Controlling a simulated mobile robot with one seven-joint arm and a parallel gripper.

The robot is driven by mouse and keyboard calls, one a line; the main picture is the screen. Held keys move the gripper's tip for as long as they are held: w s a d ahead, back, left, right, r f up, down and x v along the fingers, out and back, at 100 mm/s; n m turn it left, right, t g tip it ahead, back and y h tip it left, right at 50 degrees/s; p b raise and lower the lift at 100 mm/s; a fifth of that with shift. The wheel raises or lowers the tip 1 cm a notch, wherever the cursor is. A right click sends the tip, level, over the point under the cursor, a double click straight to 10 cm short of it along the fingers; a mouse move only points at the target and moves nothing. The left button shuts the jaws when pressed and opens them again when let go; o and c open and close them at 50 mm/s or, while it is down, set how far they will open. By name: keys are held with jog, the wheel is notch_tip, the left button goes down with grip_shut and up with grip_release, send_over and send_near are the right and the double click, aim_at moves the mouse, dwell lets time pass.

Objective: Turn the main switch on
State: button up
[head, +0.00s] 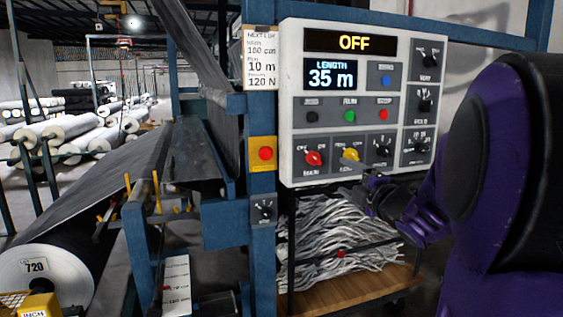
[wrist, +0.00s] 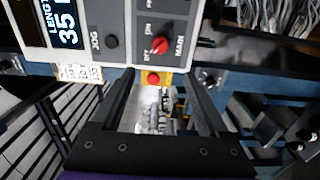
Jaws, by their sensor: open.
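The main switch is a red rotary knob (head: 313,157) at the lower left of the white control panel (head: 290,100). The red knob also shows in the wrist view (wrist: 160,45), beside the word MAIN. The panel's top display (head: 354,42) reads OFF in yellow letters. My gripper (head: 356,191) is at the panel's lower edge, below the yellow knob and to the right of the red knob. In the wrist view my gripper (wrist: 160,75) is open with nothing between its fingers, and the red knob lies beyond the fingertips.
A yellow knob (head: 350,155) sits right of the red one, with black knobs further right. A red stop button on a yellow box (head: 264,153) and a small grey switch box (head: 263,210) are on the blue post. A wooden shelf (head: 350,285) with grey strands is below.

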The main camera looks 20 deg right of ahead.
aim_at(317, 160)
jog(key=w, duration=1.5)
jog(key=shift+w+a, duration=0.25)
jog(key=shift+w, duration=0.15)
grip_shut()
